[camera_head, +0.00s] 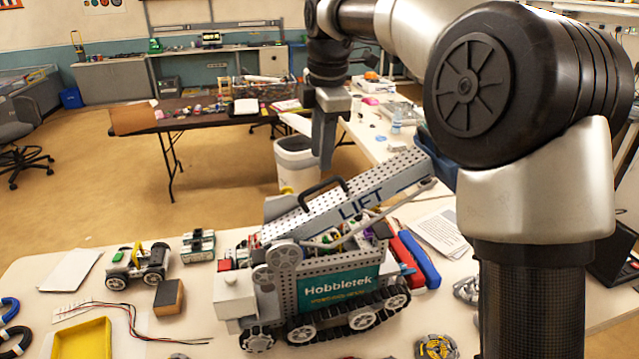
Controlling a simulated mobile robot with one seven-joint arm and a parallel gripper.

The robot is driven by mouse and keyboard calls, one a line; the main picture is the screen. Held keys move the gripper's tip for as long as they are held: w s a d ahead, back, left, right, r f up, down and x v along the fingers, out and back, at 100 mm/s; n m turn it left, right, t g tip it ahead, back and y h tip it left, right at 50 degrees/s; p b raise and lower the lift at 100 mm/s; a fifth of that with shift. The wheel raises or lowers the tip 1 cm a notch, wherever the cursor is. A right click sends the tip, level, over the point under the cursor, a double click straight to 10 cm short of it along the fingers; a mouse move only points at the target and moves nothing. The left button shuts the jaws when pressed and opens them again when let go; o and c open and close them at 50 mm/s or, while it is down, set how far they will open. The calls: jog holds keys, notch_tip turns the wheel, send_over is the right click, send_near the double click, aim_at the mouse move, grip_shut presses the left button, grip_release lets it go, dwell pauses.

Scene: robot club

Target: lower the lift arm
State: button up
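The lift arm (378,183) is a grey perforated beam marked LIFT on top of a tracked robot with a teal Hobbletek panel (338,287). The beam is tilted, with its right end higher than its left. A black handle (320,190) stands up from its upper side. My gripper (323,150) points down above and just behind the beam, near the black handle. I see it from the side, and it looks apart from the beam. The view does not show whether its fingers are open or shut.
A small wheeled robot (137,265), a brown block (168,297) and a yellow tray (82,341) lie on the white table to the left. Red and blue tool cases (416,258) lie right of the tracked robot. A white bin (297,163) stands behind.

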aim_at(319, 185)
jog(key=f, duration=0.2)
jog(key=w+f, duration=0.1)
jog(key=f, duration=0.5)
jog(key=shift+w+a, duration=0.2)
jog(key=shift+a, duration=0.05)
jog(key=shift+c, duration=0.2)
grip_shut()
